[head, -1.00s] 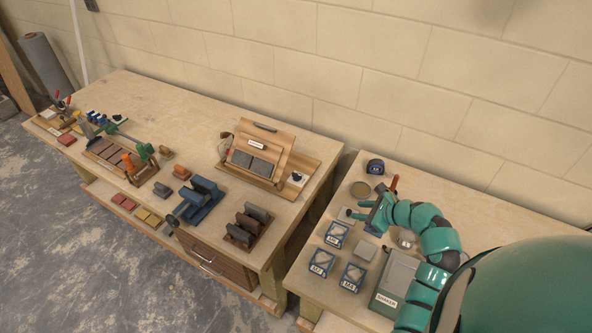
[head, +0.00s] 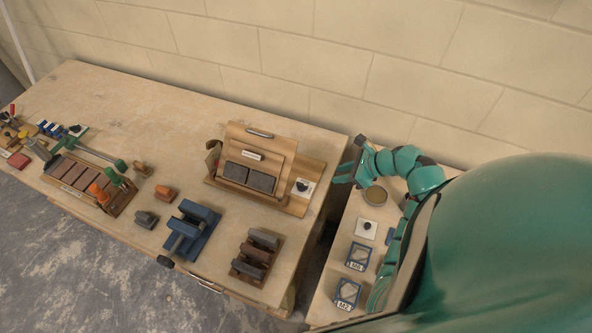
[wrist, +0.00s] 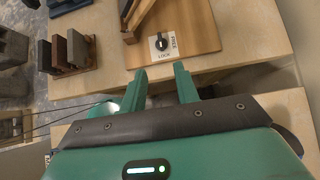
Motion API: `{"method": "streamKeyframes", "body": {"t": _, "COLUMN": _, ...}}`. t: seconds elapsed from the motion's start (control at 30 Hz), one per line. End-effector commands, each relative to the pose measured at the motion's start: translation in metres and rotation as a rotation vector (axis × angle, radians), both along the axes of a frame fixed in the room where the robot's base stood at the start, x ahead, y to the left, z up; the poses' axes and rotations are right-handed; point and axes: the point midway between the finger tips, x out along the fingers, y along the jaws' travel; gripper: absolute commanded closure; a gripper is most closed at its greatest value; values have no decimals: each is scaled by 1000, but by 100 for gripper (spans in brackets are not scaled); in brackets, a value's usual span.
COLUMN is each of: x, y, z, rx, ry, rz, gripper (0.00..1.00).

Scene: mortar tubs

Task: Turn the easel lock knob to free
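The wooden easel (head: 285,150) stands at the right end of the left bench with two dark grey blocks on its ledge. Its black lock knob (head: 303,186) sits on a white plate at the right of the easel base. In the wrist view the knob (wrist: 161,43) lies ahead of my fingers, with a LOCK label on its near side and another label at its right. I cannot tell surely where its pointer sits. My gripper (head: 343,176) is open and empty, right of the knob and apart from it; both fingers (wrist: 160,77) show spread in the wrist view.
A rack of dark blocks (head: 257,257) and a blue vise-like tool (head: 191,228) stand in front of the easel. A gap separates the two benches. The wall is behind.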

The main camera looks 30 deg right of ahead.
Motion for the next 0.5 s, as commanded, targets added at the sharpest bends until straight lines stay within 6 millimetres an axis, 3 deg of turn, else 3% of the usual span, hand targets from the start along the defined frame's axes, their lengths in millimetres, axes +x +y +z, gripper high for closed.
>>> {"method": "streamKeyframes", "body": {"t": 0.5, "x": 33, "y": 30, "z": -46, "rx": 4, "ry": -2, "rz": 1, "gripper": 69}}
